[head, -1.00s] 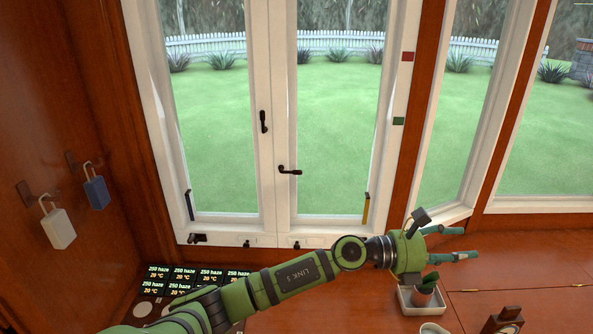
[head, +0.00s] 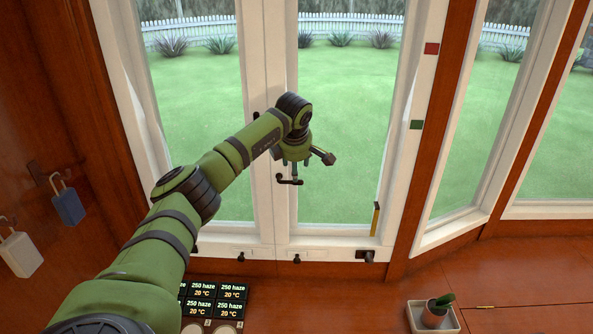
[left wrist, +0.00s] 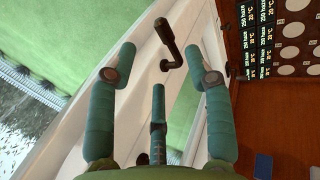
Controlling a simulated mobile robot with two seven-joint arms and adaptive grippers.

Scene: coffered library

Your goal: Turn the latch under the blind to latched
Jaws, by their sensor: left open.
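A black lever handle (head: 289,180) sits on the white stile of the right casement, its arm lying roughly level in the head view. In the left wrist view the same kind of dark handle (left wrist: 171,42) lies just beyond the fingertips, not gripped. My left gripper (head: 294,165) hangs in front of the window just above the lever. Its teal fingers (left wrist: 157,55) are spread open and empty. A second handle (head: 256,115) is mostly hidden behind my arm. No blind shows, so I cannot tell which latch is under it. My right gripper is not in view.
Small catches (head: 297,259) sit along the bottom frame, with a yellow stay (head: 375,219) at the right. Dark display tiles (head: 232,290) lie below the window. A potted cactus (head: 435,312) stands on a tray at lower right. Padlocks (head: 68,205) hang at left.

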